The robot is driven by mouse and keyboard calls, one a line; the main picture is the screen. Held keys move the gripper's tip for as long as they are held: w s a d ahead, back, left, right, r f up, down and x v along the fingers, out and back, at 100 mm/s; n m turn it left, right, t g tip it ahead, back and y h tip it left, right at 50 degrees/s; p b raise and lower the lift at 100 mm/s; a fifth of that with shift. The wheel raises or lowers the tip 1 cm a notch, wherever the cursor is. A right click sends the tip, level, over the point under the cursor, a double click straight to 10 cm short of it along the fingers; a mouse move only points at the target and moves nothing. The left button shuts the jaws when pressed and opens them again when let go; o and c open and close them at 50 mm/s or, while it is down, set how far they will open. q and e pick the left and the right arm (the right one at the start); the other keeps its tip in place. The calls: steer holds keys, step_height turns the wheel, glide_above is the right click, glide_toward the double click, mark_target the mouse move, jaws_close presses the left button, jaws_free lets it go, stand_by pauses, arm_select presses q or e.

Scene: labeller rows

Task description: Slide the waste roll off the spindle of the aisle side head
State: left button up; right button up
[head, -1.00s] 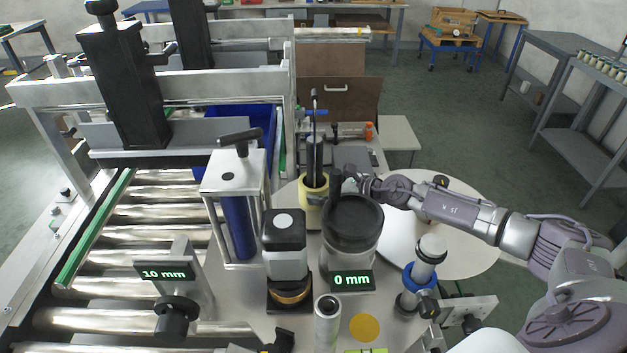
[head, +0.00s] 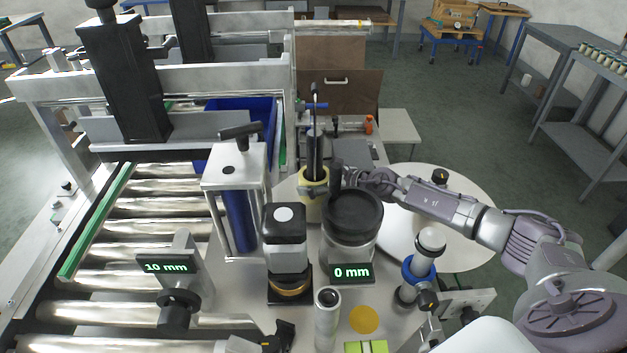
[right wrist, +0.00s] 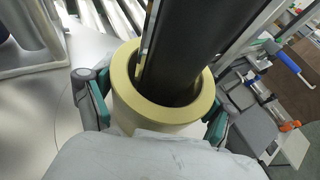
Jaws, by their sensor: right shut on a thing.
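The waste roll (head: 312,208) is a pale yellow ring-shaped roll around a dark upright spindle (head: 314,146), left of the black-topped drum in the head view. In the right wrist view the roll (right wrist: 126,96) surrounds the thick dark spindle (right wrist: 190,42), which still passes through its core. My right gripper (right wrist: 155,112) has its green-padded fingers on opposite sides of the roll, shut on it. A pale, wrinkled surface hides the roll's near lower side in the wrist view. My left gripper is not in view.
The black-topped drum (head: 352,214) with the 0 mm display (head: 351,271) stands close in front of my right gripper. A large white disc (head: 468,232) lies under my forearm. The roller conveyor (head: 130,235) and a blue bin (head: 262,118) are to the left.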

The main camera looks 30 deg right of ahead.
mark_target(319, 134)
steer(key=shift+r+p, duration=5.45)
steer(key=shift+r, duration=0.25)
steer(key=shift+r+p, duration=0.35)
steer(key=shift+r, duration=1.1)
step_height(319, 134, up, 22)
stand_by(1.2)
